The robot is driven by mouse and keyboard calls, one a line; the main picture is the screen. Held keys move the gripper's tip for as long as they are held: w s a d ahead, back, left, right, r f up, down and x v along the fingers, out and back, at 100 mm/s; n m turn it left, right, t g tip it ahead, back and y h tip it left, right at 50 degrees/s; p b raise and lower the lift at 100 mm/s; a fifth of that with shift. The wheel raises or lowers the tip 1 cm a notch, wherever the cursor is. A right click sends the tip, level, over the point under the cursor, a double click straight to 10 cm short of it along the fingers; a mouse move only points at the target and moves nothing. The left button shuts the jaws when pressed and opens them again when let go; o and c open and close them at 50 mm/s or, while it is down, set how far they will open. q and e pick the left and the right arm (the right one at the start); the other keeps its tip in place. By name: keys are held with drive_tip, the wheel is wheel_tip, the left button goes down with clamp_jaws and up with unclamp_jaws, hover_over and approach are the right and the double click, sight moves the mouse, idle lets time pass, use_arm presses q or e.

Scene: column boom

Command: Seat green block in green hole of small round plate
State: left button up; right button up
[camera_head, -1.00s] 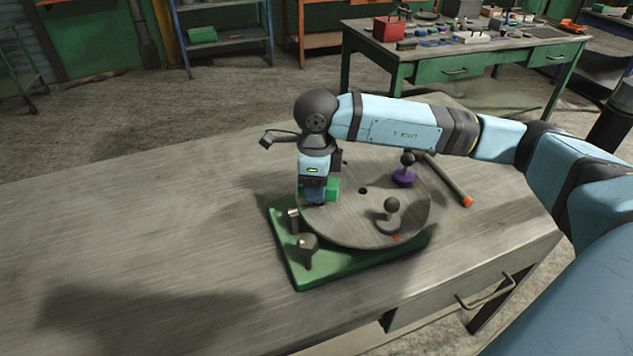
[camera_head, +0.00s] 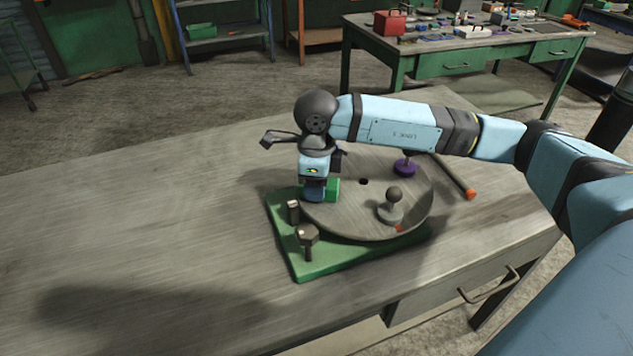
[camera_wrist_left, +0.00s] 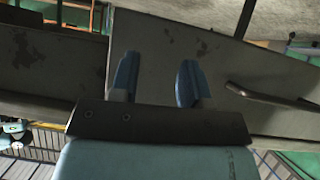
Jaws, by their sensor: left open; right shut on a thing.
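The small round plate (camera_head: 345,217) is a grey disc on a green base (camera_head: 325,266) on the workbench. The green block (camera_head: 333,189) is at the plate's left side, partly hidden by my right gripper (camera_head: 315,196), which points down and is shut on it. I cannot tell whether the block is in its hole; the green hole is hidden. A purple knobbed piece (camera_head: 405,168) and a grey knobbed piece (camera_head: 391,208) are on the plate. A dark hole (camera_head: 364,181) shows near its middle. In the left wrist view, my left gripper (camera_wrist_left: 158,80) is open and empty, facing the bench's drawer front.
Two bolt-like posts (camera_head: 308,236) stand on the base's left part. A bar with an orange end (camera_head: 457,178) lies right of the plate. The bench top (camera_head: 140,235) is clear at left. A drawer handle (camera_wrist_left: 270,96) shows near my left gripper.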

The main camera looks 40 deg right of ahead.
use_arm(q)
drive_tip(key=shift+f, duration=0.1)
use_arm(e)
drive_tip(key=o, duration=0.7)
drive_tip(key=shift+r, duration=0.1)
drive_tip(key=shift+c, duration=0.2)
drive_tip(key=shift+r+p, duration=0.95)
drive_tip(key=shift+r, duration=0.8)
drive_tip(key=shift+r+p, duration=0.5)
drive_tip(key=shift+r, duration=0.45)
use_arm(q)
drive_tip(key=shift+s+r+p, duration=0.2)
drive_tip(key=shift+r+p, duration=0.25)
drive_tip(key=shift+r, duration=0.95)
use_arm(e)
drive_tip(key=shift+r, duration=1.05)
